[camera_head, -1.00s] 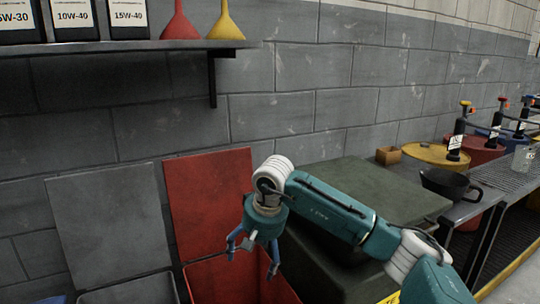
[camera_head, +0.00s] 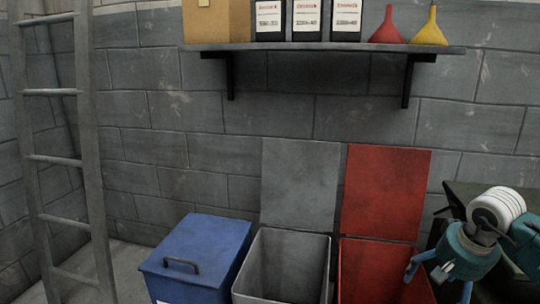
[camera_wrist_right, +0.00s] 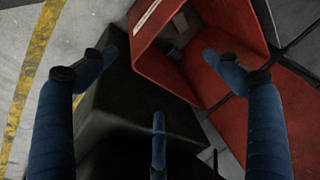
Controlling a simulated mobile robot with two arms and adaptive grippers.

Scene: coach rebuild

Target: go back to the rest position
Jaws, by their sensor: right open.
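My right gripper (camera_head: 438,283) is at the lower right of the head view, at the right side of the open red bin (camera_head: 386,254). In the right wrist view my right gripper (camera_wrist_right: 162,68) has its blue fingers spread wide, with nothing between them. The red bin (camera_wrist_right: 215,75) lies beyond the fingers in that view, with a small dark grey thing (camera_wrist_right: 172,50) inside it that I cannot make out. My left gripper is in neither view.
A grey bin (camera_head: 283,236) stands open beside the red one, and a blue bin (camera_head: 205,245) is closed. A ladder (camera_head: 90,150) stands at left. A dark box (camera_wrist_right: 125,100) is beside the red bin.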

